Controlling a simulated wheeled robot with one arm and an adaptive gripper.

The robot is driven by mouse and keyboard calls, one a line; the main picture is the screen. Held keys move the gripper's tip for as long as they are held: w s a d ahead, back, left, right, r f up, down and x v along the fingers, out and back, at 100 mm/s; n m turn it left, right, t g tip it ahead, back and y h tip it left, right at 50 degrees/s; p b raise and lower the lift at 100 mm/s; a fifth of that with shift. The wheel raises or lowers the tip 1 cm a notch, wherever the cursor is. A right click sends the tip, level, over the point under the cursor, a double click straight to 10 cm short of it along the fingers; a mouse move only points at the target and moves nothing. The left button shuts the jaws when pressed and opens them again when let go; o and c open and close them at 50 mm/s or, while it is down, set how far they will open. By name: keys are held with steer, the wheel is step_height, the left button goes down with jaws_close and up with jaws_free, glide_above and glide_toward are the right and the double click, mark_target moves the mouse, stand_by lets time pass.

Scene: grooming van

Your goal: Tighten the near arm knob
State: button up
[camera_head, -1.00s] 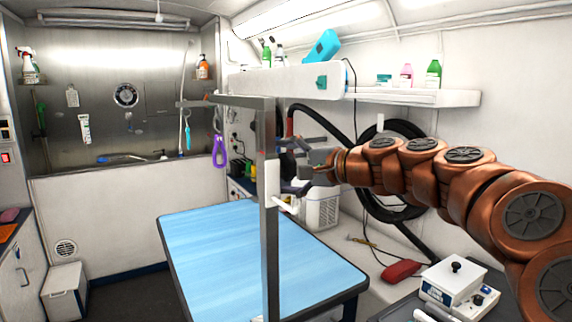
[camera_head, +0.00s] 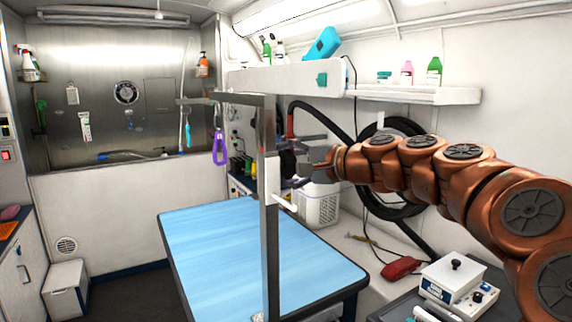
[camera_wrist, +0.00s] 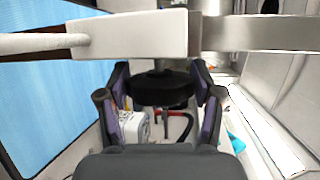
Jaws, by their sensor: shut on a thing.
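The near arm knob (camera_wrist: 160,88) is a black round knob at the steel grooming arm. In the wrist view it sits between the two dark, purple-sided fingers of my gripper (camera_wrist: 161,104), which is shut on it. In the head view my gripper (camera_head: 303,163) is just right of the upright steel post (camera_head: 270,220), and the knob (camera_head: 287,163) shows as a dark shape partly hidden by the fingers. A white clamp block (camera_head: 273,174) with a short white lever is on the post. The block (camera_wrist: 150,35) crosses the top of the wrist view.
The blue grooming table (camera_head: 215,240) lies below. A purple loop (camera_head: 220,148) hangs from the arm's top bar. A wall shelf (camera_head: 415,96) with bottles is above my arm. A black hose, a white box (camera_head: 318,205) and a red pouch (camera_head: 402,268) lie behind and right.

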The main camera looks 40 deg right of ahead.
steer(key=shift+r+p, duration=0.15)
steer(key=shift+p, duration=0.35)
steer(key=g+p, duration=0.1)
steer(key=p, duration=0.1)
steer(key=g+p, duration=0.1)
steer(key=p, duration=0.1)
steer(key=shift+r+m+g+h+p, duration=0.25)
steer(key=shift+m+g+h+p, duration=0.05)
steer(key=shift+m+p, duration=0.1)
steer(key=m+g+p, duration=0.1)
steer(key=g+p, duration=0.2)
steer(key=p, duration=0.2)
steer(key=g+p, duration=0.1)
steer(key=g, duration=0.2)
steer(key=shift+w+f+m+p, duration=0.1)
steer(key=shift+f+m+p, duration=0.2)
steer(key=shift+f+p, duration=0.05)
steer(key=shift+m+g, duration=0.3)
steer(key=shift+g, duration=1.2)
steer(key=o, duration=1.1)
steer(key=shift+o, duration=0.2)
